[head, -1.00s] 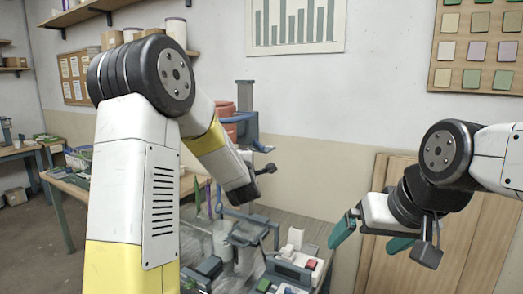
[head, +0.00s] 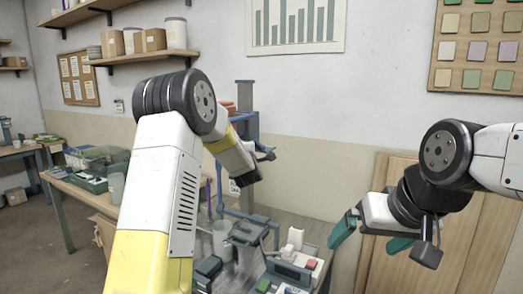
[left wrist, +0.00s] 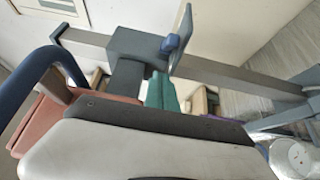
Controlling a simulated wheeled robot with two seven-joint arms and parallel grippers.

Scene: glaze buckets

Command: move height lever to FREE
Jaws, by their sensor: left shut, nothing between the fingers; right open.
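A grey upright post (head: 244,97) stands at the back of the bench, with a blue-grey carriage (head: 240,128) on it. In the left wrist view the post (left wrist: 85,40) runs across the picture, and the carriage (left wrist: 135,45) carries a flat grey lever (left wrist: 183,28) with a blue knob (left wrist: 170,43). I cannot read any FREE mark. My left gripper's teal fingers (left wrist: 161,93) are shut and empty, just below the carriage and lever in that view; contact cannot be told. In the head view these fingers are hidden. My right gripper (head: 370,238) is open and empty at the right.
The bench below holds a blue-framed stand (head: 248,226), a grey bucket (head: 222,240) and a box with coloured buttons (head: 290,268). Reddish blocks (left wrist: 65,100) lie close to my left wrist. A side table (head: 75,182) with bins stands at the left.

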